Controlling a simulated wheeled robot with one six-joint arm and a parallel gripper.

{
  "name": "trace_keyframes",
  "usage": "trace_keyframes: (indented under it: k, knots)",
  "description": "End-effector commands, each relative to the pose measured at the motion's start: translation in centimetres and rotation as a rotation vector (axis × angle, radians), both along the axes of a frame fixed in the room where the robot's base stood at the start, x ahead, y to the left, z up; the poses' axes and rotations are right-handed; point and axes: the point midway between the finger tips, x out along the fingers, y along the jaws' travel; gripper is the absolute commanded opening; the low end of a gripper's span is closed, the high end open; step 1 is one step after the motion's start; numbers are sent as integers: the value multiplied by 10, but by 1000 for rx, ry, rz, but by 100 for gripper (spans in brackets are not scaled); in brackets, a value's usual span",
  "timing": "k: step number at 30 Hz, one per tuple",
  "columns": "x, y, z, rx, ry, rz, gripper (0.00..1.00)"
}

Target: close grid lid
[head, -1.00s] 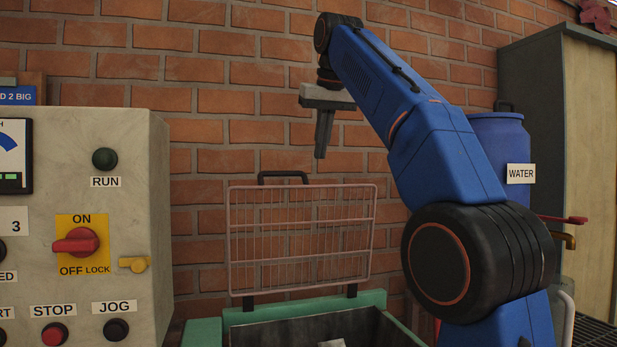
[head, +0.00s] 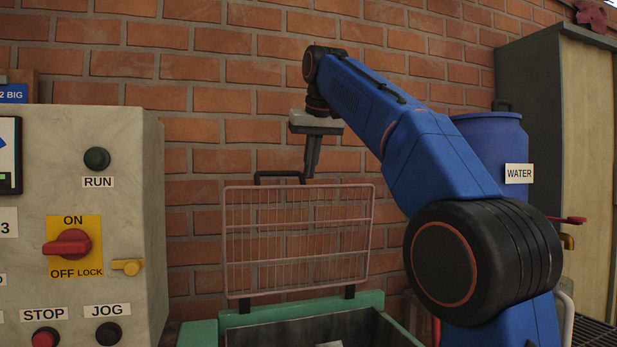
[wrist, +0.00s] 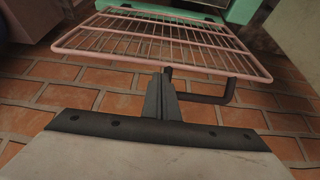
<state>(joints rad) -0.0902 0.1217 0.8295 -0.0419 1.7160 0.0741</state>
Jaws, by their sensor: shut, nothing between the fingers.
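The grid lid (head: 297,240) is a pinkish wire grid that stands upright, open, at the back of a green-edged box (head: 283,312). Its black handle (head: 278,175) is on its top edge. My gripper (head: 309,177) is shut and empty, pointing down at the right end of the handle. In the wrist view the shut fingers (wrist: 167,75) reach to the lid's edge beside the handle (wrist: 228,92). Whether they touch the handle or lid I cannot tell. The wrist view also shows the lid's grid (wrist: 165,42).
A control panel (head: 80,230) with a red switch and buttons stands at the left. A blue water barrel (head: 497,140) and a cabinet (head: 585,120) are at the right. A brick wall (head: 200,100) is close behind the lid.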

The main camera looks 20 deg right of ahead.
Motion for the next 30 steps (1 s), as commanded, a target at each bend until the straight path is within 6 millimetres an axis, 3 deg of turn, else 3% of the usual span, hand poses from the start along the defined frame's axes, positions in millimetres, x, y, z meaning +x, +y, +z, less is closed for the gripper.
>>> trace_keyframes:
  k: [9,30]
  knots:
    - [11,0,-22,0,0,0,0]
    - [3,9,-25,0,-40,2,0]
